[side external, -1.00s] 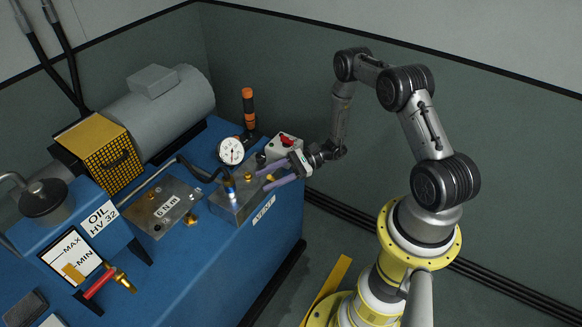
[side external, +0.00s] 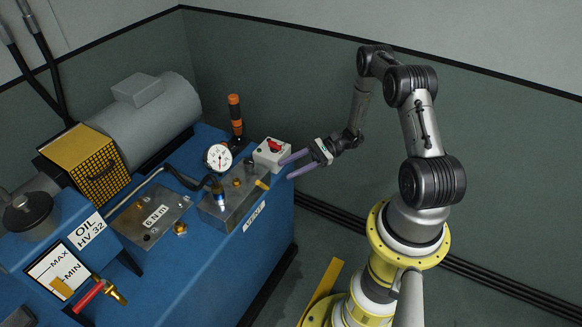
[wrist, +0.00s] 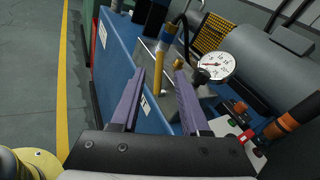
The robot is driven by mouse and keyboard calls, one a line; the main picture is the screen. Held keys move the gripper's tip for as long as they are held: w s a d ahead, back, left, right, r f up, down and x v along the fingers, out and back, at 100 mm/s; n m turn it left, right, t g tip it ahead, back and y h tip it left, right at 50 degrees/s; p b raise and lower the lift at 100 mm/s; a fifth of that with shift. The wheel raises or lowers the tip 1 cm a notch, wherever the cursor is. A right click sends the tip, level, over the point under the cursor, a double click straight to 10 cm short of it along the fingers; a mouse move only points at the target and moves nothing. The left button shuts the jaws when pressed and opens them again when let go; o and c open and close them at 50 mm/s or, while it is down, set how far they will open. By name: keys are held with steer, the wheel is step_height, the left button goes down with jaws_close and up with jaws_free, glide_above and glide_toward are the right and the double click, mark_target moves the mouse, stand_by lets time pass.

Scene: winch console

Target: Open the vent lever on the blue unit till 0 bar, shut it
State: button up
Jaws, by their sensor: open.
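The blue unit (side external: 262,250) stands at left in the side view. Its metal vent block (side external: 222,207) sits on top above the VENT label (side external: 254,217). A short yellow lever (side external: 262,184) shows at the block's right end. The round white gauge (side external: 218,158) stands behind the block and also shows in the wrist view (wrist: 215,61); its reading is too small to be sure of. My gripper (side external: 284,170) is open and empty, with its purple fingers apart, just right of the lever. In the wrist view, my gripper (wrist: 160,72) points towards the block.
A grey box with a red knob (side external: 274,146) stands close behind my fingers. An orange-and-black handle (side external: 235,115) rises behind the gauge. A second block labelled 6 Nm (side external: 152,218) lies left. Floor space is free to the right.

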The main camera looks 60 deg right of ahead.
mark_target(261, 185)
steer(key=shift+w+d+r, duration=0.1)
steer(key=shift+d+r, duration=0.1)
steer(key=shift+r, duration=0.05)
steer(key=shift+c, duration=1.1)
steer(key=d+r+g+h, duration=0.1)
steer(key=d+r+g, duration=0.1)
steer(key=w+d+r+n+g+h, duration=0.1)
steer(key=d+r+g, duration=0.1)
steer(key=w+d+r+g+h, duration=0.1)
steer(key=d+r+g, duration=0.1)
steer(key=shift+n, duration=0.3)
jaws_close()
steer(key=x, duration=1.3)
steer(key=shift+a+f, duration=0.25)
steer(key=shift+a, duration=0.05)
steer(key=shift+a, duration=0.1)
steer(key=a+h, duration=0.1)
steer(key=h, duration=0.2)
steer(key=shift+a, duration=0.4)
steer(key=a+h, duration=0.2)
steer(key=h, duration=0.1)
steer(key=shift+f+n+h, duration=0.3)
steer(key=shift+f+n, duration=0.1)
steer(key=shift+a+f+h, duration=0.9)
steer(key=shift+f+h, duration=0.1)
steer(key=shift+h, duration=0.1)
steer(key=shift+a+f, duration=0.1)
